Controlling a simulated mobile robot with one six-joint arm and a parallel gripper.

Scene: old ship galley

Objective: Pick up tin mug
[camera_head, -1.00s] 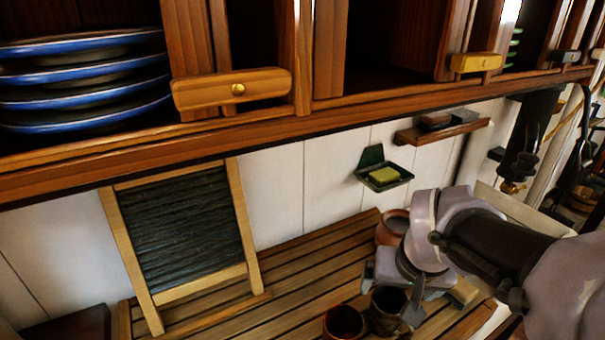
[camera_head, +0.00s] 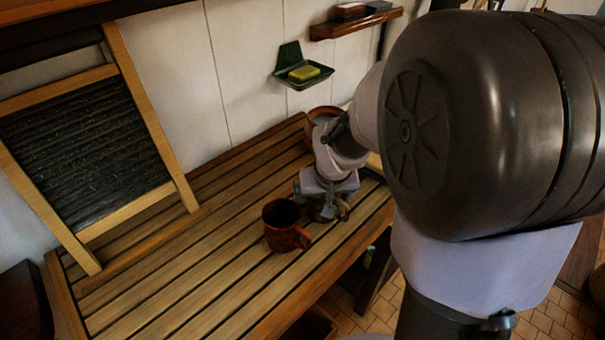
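My gripper (camera_head: 328,212) points down at the slatted wooden counter, just right of a reddish-brown mug (camera_head: 287,228). That mug stands upright with its handle towards the gripper. A dark mug, which may be the tin mug, shows only in small part at my fingers; the gripper and wrist hide most of it. I cannot tell whether the fingers are closed on it or only around it.
A terracotta pot (camera_head: 322,113) stands behind my wrist. A washboard (camera_head: 90,150) leans at the left on the slatted counter (camera_head: 190,275). A green soap dish (camera_head: 305,80) and a small shelf (camera_head: 352,25) are on the wall. The counter's front left is clear.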

